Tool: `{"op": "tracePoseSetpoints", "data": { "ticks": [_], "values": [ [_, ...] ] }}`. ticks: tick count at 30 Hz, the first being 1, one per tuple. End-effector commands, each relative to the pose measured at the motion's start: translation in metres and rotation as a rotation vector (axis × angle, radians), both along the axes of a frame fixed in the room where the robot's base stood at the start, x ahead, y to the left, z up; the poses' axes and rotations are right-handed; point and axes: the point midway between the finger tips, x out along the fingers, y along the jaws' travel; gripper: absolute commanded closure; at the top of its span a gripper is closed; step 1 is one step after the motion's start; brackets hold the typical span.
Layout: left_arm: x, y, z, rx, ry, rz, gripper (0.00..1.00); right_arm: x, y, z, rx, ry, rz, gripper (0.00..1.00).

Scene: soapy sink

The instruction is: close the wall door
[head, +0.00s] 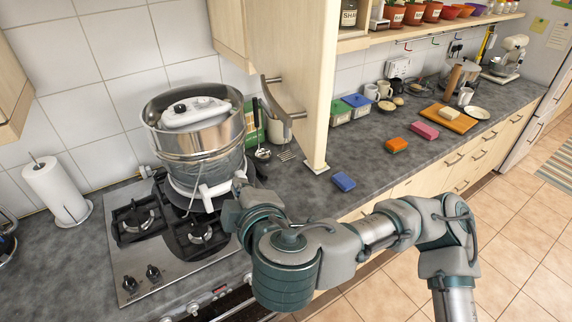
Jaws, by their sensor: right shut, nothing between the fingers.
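The wall door (290,45) is a pale wood cabinet door at top centre. It stands open, swung out from the wall cabinet, with its free edge toward me. Its curved metal handle (284,98) is on the face turned left. My right gripper (238,192) is shut and empty, below and left of the handle, beside the large steel pot. It looks apart from the door. The fingertips are partly hidden by my own wrist. My left gripper is not in view.
A large steel pot (197,145) stands on the gas hob (130,262), left of the door. A paper towel roll (56,190) is at far left. Blue (343,181), orange (396,145) and pink (424,130) sponges lie on the counter. Open shelves continue right of the door.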

Motion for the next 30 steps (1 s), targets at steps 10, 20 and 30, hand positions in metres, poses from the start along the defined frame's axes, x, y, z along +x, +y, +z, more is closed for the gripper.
{"op": "tracePoseSetpoints", "data": {
  "ticks": [10, 20, 30],
  "values": [
    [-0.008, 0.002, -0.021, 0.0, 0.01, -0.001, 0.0, -0.081, -0.048, 0.056, -0.321, -0.356, -0.226, 1.0],
    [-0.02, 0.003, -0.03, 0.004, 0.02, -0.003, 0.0, -0.069, -0.06, 0.063, -0.35, -0.388, -0.268, 1.0],
    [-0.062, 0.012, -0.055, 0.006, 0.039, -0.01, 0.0, 0.0, -0.056, 0.065, -0.349, -0.393, -0.269, 1.0]
  ]
}}
